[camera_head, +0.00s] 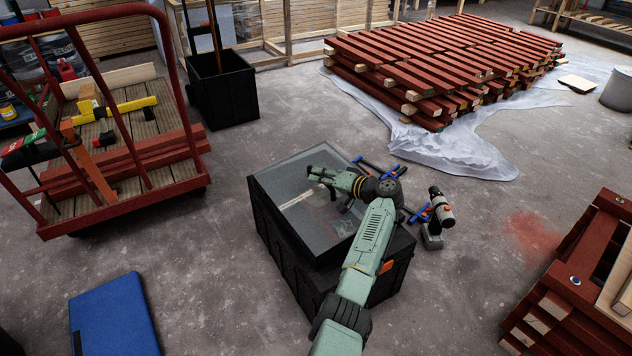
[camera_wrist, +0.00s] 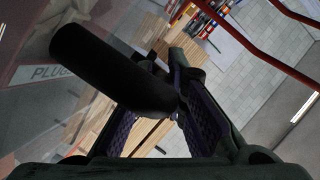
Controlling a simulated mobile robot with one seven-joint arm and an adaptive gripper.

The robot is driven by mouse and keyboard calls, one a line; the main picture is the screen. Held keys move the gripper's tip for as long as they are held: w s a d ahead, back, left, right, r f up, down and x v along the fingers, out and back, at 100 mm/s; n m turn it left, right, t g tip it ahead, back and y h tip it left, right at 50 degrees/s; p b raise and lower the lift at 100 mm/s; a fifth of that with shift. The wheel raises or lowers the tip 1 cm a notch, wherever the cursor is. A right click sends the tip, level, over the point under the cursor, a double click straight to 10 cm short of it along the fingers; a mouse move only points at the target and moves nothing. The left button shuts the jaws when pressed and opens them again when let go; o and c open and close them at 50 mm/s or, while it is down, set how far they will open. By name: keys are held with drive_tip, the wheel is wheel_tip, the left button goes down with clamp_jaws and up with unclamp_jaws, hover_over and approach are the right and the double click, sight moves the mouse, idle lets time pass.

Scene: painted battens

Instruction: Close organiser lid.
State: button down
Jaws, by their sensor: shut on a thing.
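The organiser (camera_head: 290,262) is a black box on the concrete floor. Its clear lid (camera_head: 283,192) has a dark rim and spans the top; I cannot tell how wide any gap under it is. My gripper (camera_head: 318,176) is at the lid's far side, with my arm reaching over the box from the near right. In the wrist view, my gripper (camera_wrist: 172,68) has its purple-padded fingers shut on a thick black bar (camera_wrist: 110,70), which looks like the lid's handle. The glassy lid with a "PLUG" label (camera_wrist: 55,73) is at left there. The grip contact is partly hidden.
A blue clamp (camera_head: 375,168) and a black-and-white tool (camera_head: 440,207) lie right of the organiser. A red cart (camera_head: 150,195) stands left, a blue case (camera_head: 113,315) front left. Red battens (camera_head: 440,65) lie behind. Bare floor surrounds the box's left side.

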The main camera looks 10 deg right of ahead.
drive_tip(key=shift+w+d+f+b, duration=0.1)
drive_tip(key=shift+d+f+b, duration=0.25)
drive_tip(key=shift+f+b, duration=0.35)
drive_tip(key=shift+f, duration=0.1)
drive_tip(key=c, duration=1.6)
unclamp_jaws()
drive_tip(key=v, duration=1.2)
